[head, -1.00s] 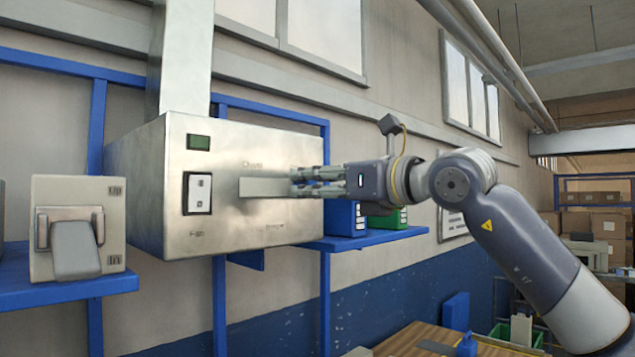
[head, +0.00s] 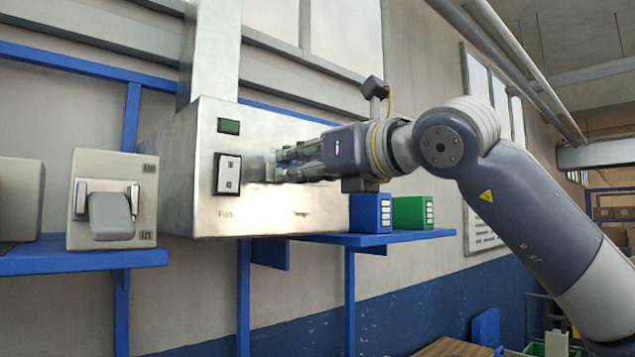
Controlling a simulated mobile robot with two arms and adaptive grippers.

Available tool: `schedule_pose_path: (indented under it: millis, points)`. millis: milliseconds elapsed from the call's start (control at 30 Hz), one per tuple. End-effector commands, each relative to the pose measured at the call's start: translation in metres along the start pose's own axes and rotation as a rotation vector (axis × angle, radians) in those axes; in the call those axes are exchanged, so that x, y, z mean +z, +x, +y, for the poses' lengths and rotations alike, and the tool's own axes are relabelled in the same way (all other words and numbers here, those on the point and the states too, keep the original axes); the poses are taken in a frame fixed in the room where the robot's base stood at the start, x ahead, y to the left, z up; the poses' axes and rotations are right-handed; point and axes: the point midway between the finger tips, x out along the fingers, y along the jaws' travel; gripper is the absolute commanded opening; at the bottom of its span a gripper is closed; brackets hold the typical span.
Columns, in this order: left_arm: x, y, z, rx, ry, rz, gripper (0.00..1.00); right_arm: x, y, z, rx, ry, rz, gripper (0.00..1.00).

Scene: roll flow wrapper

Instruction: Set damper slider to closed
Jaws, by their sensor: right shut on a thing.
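The steel control box (head: 213,126) hangs on the wall, with a black Fan switch (head: 228,174) and a small green display (head: 229,126) on its front. My right gripper (head: 282,166) is at the box front, to the right of the Fan switch, with its fingers shut on the damper slider. The fingers and wrist cover most of the slider, and only a blurred grey-brown patch shows left of the fingertips. Its end labels are hidden or unreadable, so its exact setting cannot be told. My left gripper is not in view.
A beige lever unit (head: 113,170) stands on the blue shelf (head: 75,258) at left. A blue binder (head: 370,212) and a green binder (head: 412,212) stand close below my right wrist on another blue shelf. A duct (head: 212,50) rises from the box.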

Motion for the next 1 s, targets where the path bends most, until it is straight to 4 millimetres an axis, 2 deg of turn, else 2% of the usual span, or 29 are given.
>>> schedule_pose_path:
  millis: [33, 267, 300, 400, 767, 867, 1000]
  points:
    - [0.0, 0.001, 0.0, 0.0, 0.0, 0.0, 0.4, 0.0, 0.0, 0.005, 0.007, -0.001, -0.001, 0.0]
    - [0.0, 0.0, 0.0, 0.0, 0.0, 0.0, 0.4, 0.0, 0.0, 0.005, 0.009, 0.0, 0.0, 0.0]
    - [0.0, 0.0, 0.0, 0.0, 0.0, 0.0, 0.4, 0.0, 0.0, 0.005, 0.009, 0.0, 0.0, 0.24]
    - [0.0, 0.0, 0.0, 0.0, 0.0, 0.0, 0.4, 0.0, 0.0, 0.005, 0.008, 0.0, 0.0, 0.42]
    - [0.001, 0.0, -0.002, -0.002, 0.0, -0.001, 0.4, 0.001, -0.002, 0.003, 0.005, 0.0, 0.0, 0.42]
    - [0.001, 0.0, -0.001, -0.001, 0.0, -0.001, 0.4, 0.001, -0.011, 0.003, 0.006, -0.001, -0.002, 0.42]
    - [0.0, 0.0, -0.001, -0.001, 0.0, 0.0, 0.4, 0.001, -0.035, 0.003, 0.005, -0.003, -0.003, 0.42]
